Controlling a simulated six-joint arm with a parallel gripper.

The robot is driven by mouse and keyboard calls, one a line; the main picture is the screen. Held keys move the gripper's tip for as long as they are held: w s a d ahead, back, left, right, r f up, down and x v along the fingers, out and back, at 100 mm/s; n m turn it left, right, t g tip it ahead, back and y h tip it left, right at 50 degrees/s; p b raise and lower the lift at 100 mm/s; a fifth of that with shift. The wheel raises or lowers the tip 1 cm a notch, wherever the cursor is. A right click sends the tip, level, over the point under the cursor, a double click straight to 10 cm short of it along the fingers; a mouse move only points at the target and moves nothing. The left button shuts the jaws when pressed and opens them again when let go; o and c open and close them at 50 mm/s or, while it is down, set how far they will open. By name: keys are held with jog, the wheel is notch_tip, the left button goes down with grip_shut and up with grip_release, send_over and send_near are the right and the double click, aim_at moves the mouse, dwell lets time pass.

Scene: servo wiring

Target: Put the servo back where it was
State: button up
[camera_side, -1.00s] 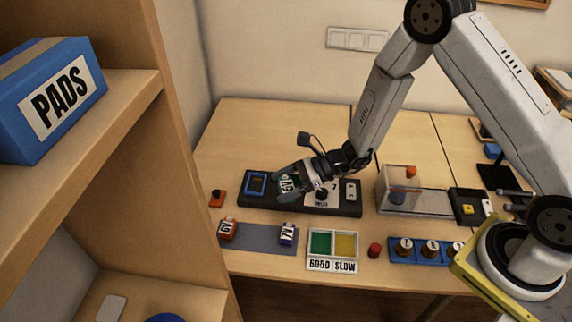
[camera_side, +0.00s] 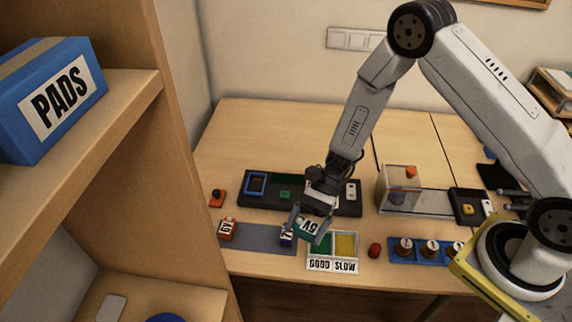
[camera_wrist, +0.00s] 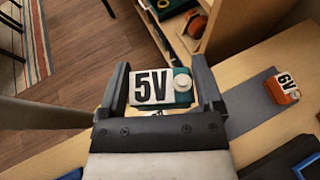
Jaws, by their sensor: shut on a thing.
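My gripper (camera_side: 310,222) is shut on a teal servo (camera_side: 307,229) with a white label. In the wrist view my gripper (camera_wrist: 162,80) has the servo (camera_wrist: 180,96) between its two fingers, and the label reads 5V. In the side view the servo appears over the right end of the grey mat (camera_side: 258,239), by the two-colour tray; its height is hard to tell. A purple servo (camera_side: 286,236) is just left of it, partly covered. An orange servo (camera_side: 228,230) is at the mat's left end; its label reads 6V in the wrist view (camera_wrist: 284,86).
The dark test panel (camera_side: 228,199) lies behind the mat. The green and yellow tray (camera_side: 333,265), marked GOOD and SLOW, is close on the right, then a red knob (camera_side: 375,250). An orange button box (camera_side: 217,198) is at the left. The middle of the mat is clear.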

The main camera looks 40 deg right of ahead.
send_over(257, 241)
jog(key=s+d, duration=0.2)
jog(key=s, duration=0.3)
notch_tip(257, 241, down, 4)
jog(key=w+f, duration=0.1)
jog(key=f, duration=0.1)
jog(key=w+a+f, duration=0.1)
jog(key=w, duration=0.1)
jog(key=shift+w+a+f, duration=0.1)
jog(key=shift+a+f, duration=0.05)
jog(key=shift+f, duration=0.2)
jog(key=shift+w+a+f, duration=0.25)
jog(key=shift+w+f, duration=0.3)
jog(key=shift+f, duration=0.15)
jog(key=shift+w+f, duration=0.1)
jog(key=shift+w+a+f, duration=0.1)
jog(key=shift+w+f, duration=0.15)
jog(key=shift+f, duration=1.65)
jog(key=shift+f, duration=0.15)
